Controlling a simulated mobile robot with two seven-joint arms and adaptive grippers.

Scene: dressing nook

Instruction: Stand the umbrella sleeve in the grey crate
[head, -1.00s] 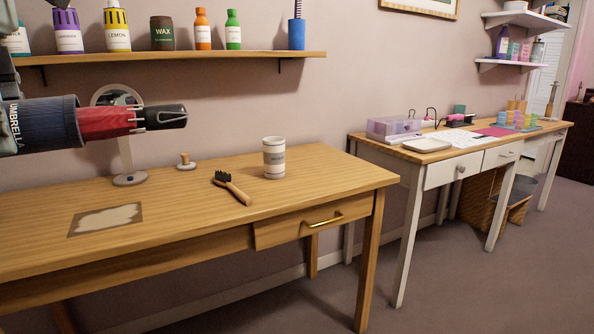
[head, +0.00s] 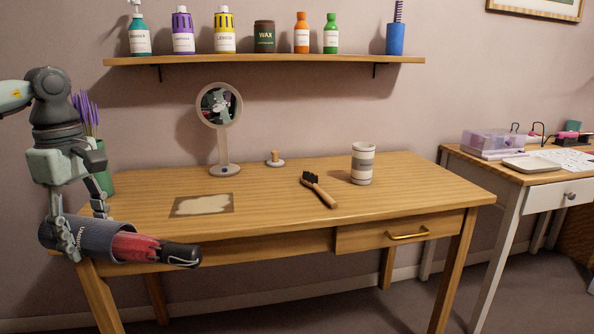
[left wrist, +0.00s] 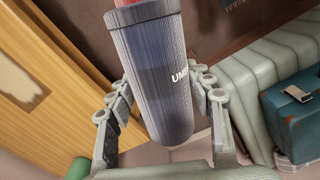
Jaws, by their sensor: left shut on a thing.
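The umbrella sleeve (head: 88,238) is a dark blue-grey cylinder holding a red umbrella (head: 135,247) with a black handle. It lies nearly level in the head view, its open end to the right, in front of the table's left end. My left gripper (head: 66,236) is shut on the sleeve near its left end. In the left wrist view the sleeve (left wrist: 155,75), with white lettering, passes between the fingers of the left gripper (left wrist: 163,100). No grey crate can be made out in these frames. My right gripper is out of view.
The wooden table (head: 270,215) bears a round mirror (head: 219,108), a brush (head: 320,189) and a white canister (head: 362,164). A green pot (head: 103,168) stands behind my left arm. The left wrist view shows a pale ribbed object (left wrist: 245,85) and a teal case (left wrist: 296,112).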

